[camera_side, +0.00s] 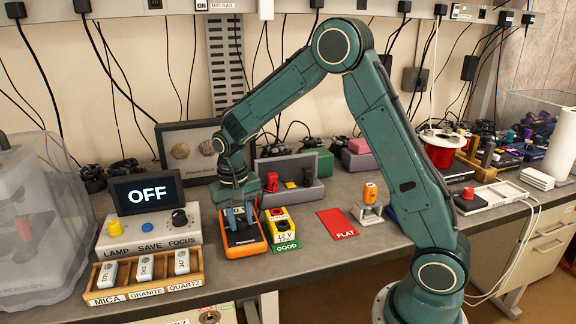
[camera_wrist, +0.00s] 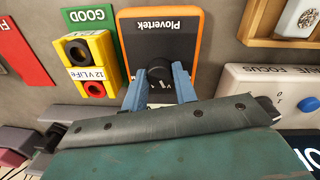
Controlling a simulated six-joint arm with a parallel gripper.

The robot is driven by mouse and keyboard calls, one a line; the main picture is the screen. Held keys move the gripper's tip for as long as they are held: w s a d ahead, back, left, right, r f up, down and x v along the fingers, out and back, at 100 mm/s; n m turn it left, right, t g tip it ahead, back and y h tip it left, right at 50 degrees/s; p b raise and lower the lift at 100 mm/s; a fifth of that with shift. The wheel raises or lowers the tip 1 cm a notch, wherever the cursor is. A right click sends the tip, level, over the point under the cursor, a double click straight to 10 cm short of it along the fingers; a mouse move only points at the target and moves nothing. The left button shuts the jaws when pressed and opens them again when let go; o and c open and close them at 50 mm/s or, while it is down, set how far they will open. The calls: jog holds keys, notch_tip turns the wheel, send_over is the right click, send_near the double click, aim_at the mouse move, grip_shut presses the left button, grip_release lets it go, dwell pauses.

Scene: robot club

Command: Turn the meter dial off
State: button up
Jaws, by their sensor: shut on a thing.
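The meter (camera_side: 249,247) is a flat orange-rimmed device with a dark face, lying on the bench front of centre in the side view. It also shows in the wrist view (camera_wrist: 190,22), upside down, with the name Plovertek. Its dial (camera_wrist: 159,68) is a round black knob. My gripper (camera_side: 240,214) comes down from above onto the meter. In the wrist view its two blue fingers (camera_wrist: 158,82) stand on either side of the dial and are shut on it. The dial's pointer and most of its markings are hidden, so I cannot read its setting.
A red FLAT card (camera_side: 337,223) lies farther right. Left are a control box (camera_side: 150,233) with an OFF screen (camera_side: 147,192) and a wooden sample tray (camera_side: 197,278).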

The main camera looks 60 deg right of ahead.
jog(key=shift+n, duration=0.5)
jog(key=n, duration=0.8)
jog(key=shift+t, duration=0.3)
jog(key=o, duration=1)
jog(key=shift+r, duration=0.15)
